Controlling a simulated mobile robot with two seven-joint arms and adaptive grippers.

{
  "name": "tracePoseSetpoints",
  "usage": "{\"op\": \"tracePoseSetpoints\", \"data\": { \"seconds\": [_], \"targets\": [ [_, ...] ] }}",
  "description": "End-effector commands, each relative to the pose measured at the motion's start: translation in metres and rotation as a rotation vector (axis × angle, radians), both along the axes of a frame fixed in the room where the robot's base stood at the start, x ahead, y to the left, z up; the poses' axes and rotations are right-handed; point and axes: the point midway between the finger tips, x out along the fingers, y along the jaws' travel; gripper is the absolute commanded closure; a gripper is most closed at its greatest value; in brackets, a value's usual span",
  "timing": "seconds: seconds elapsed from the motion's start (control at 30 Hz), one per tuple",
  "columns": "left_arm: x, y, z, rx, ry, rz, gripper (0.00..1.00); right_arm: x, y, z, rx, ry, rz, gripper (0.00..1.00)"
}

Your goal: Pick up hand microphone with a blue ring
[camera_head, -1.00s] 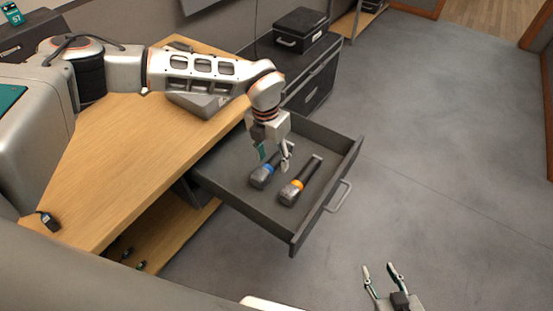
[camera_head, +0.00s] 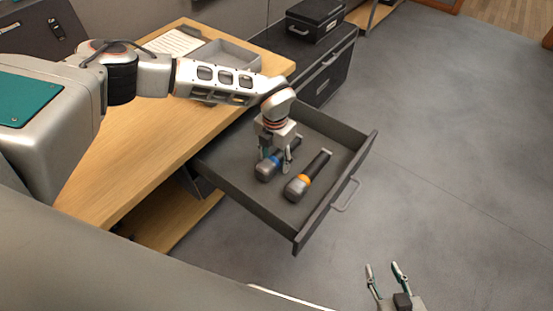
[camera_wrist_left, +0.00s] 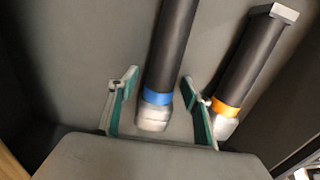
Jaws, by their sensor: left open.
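The hand microphone with a blue ring (camera_head: 267,168) lies in the open drawer (camera_head: 227,181). Its dark handle and blue ring (camera_wrist_left: 158,97) show in the left wrist view. A second microphone with an orange ring (camera_head: 310,174) lies beside it, to the right. My left gripper (camera_head: 274,164) is open above the blue-ringed microphone. In the left wrist view, its fingers (camera_wrist_left: 159,84) stand on either side of that microphone near the ring, apart from it. The right finger comes close to the orange-ringed microphone. My right gripper (camera_head: 385,268) is open and empty above the floor.
The drawer front with its handle (camera_head: 346,195) stands out over the floor. A wooden desk (camera_head: 130,140) with a grey tray (camera_head: 232,54) is on the left. A black case (camera_head: 315,17) rests on a dark cabinet behind. The floor at right is clear.

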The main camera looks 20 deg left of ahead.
Motion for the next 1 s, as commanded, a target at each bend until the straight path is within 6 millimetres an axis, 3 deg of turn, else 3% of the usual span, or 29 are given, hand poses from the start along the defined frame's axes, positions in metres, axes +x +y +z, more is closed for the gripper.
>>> {"op": "tracePoseSetpoints", "data": {
  "seconds": [0.2,0.4,0.77,1.0],
  "targets": [
    [0.001,0.0,0.0,0.0,-0.001,0.0,0.54,0.002,0.0,0.003,0.0,-0.005,0.0,0.6],
    [0.001,0.0,0.001,0.0,-0.001,0.0,1.0,0.002,0.0,0.003,0.001,-0.005,0.0,0.6],
    [0.001,0.0,0.004,-0.001,-0.003,0.0,1.0,0.0,0.001,0.0,0.002,0.001,0.001,0.6],
    [0.002,0.0,0.031,-0.001,-0.007,0.0,1.0,0.001,0.002,0.005,0.005,-0.002,0.001,0.6]
  ]
}}
